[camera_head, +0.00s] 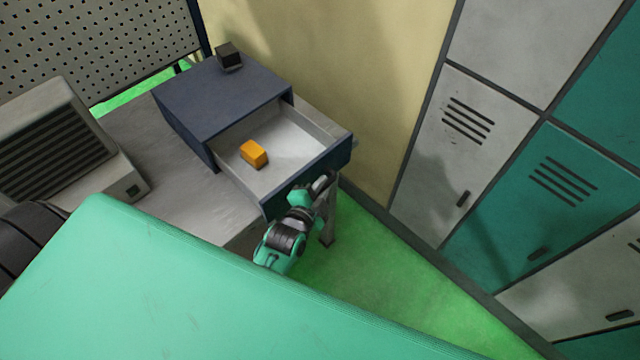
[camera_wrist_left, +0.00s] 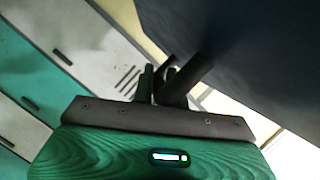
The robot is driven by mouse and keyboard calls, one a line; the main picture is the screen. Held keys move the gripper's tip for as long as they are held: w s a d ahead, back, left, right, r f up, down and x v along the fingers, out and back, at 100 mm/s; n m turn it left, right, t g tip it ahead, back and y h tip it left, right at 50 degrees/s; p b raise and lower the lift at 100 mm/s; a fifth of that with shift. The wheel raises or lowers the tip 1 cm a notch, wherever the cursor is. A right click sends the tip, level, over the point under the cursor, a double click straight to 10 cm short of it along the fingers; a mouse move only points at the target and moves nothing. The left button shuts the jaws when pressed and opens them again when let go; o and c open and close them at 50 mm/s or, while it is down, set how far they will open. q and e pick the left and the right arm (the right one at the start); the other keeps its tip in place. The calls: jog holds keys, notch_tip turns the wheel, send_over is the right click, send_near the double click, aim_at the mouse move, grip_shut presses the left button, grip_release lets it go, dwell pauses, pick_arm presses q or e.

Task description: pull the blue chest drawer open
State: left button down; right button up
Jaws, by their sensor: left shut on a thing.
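The blue chest (camera_head: 222,92) stands on the grey table. Its drawer (camera_head: 310,176) is pulled well out, and its light inside shows. An orange block (camera_head: 254,153) lies in the drawer. My left gripper (camera_head: 322,186) is at the outer face of the drawer front, shut on the drawer handle (camera_wrist_left: 172,68). The handle is mostly hidden by the fingers in the head view. In the left wrist view the dark drawer front (camera_wrist_left: 250,50) fills the upper right, close to the fingers. My right gripper is not seen.
A small dark cube (camera_head: 229,56) sits on top of the chest. A grey vented box (camera_head: 60,145) stands on the table at left. Grey and teal lockers (camera_head: 500,170) line the right side. Green floor (camera_head: 390,270) is open between drawer and lockers.

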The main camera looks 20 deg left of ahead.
pick_arm(q)
jog(key=c, duration=1.4)
grip_release()
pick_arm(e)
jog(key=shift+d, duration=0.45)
pick_arm(q)
jog(key=shift+s, duration=0.15)
